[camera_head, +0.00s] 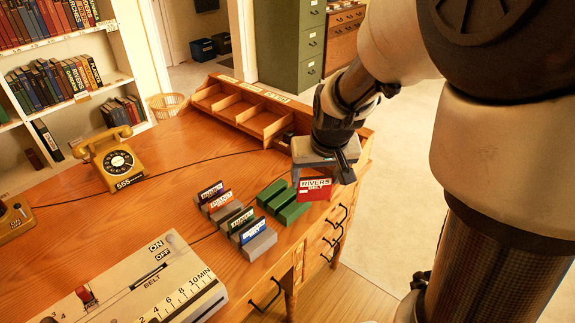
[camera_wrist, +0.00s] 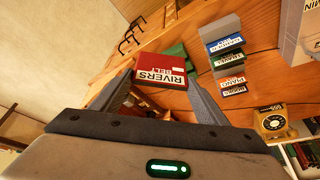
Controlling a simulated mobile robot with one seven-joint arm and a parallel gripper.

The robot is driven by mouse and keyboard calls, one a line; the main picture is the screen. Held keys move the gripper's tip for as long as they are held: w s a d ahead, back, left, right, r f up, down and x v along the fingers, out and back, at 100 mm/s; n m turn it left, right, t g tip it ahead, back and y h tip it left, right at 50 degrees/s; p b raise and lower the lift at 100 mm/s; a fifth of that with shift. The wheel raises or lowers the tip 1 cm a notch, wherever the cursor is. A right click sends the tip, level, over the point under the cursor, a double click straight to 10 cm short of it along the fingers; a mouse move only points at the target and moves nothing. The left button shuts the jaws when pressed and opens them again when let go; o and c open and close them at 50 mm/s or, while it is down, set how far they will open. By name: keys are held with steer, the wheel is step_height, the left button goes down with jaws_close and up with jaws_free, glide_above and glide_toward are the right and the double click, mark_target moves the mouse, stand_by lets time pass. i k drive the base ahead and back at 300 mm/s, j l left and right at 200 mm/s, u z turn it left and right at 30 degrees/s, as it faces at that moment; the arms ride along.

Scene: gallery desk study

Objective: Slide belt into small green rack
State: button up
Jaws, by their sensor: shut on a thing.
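The belt is a small red cartridge with a white label reading RIVERS BELT (camera_head: 315,187). My gripper (camera_head: 322,170) is shut on it; the wrist view shows the belt (camera_wrist: 161,72) between the two fingertips, label facing the camera. The small green rack (camera_head: 283,202) lies on the wooden desk just left of the belt in the head view, with slots that look empty. In the wrist view the green rack (camera_wrist: 176,50) is partly hidden behind the belt. I cannot tell whether belt and rack touch.
A grey rack (camera_head: 260,245) with several labelled cartridges stands left of the green rack. A wooden sorter (camera_head: 240,107) lines the desk's back. A yellow telephone (camera_head: 113,160) and a large BELT switch panel (camera_head: 155,285) are farther left. The desk edge is close on the right.

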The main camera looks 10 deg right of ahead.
mark_target(289, 208)
steer(key=i+l, duration=0.15)
steer(key=l, duration=0.15)
steer(key=i+l, duration=0.1)
steer(key=l, duration=0.2)
steer(key=i+l, duration=0.15)
steer(key=l, duration=0.2)
steer(key=i+l+u, duration=0.1)
steer(key=l+u, duration=0.2)
steer(key=i+l+u, duration=0.1)
steer(key=l+u, duration=0.25)
steer(key=u, duration=0.8)
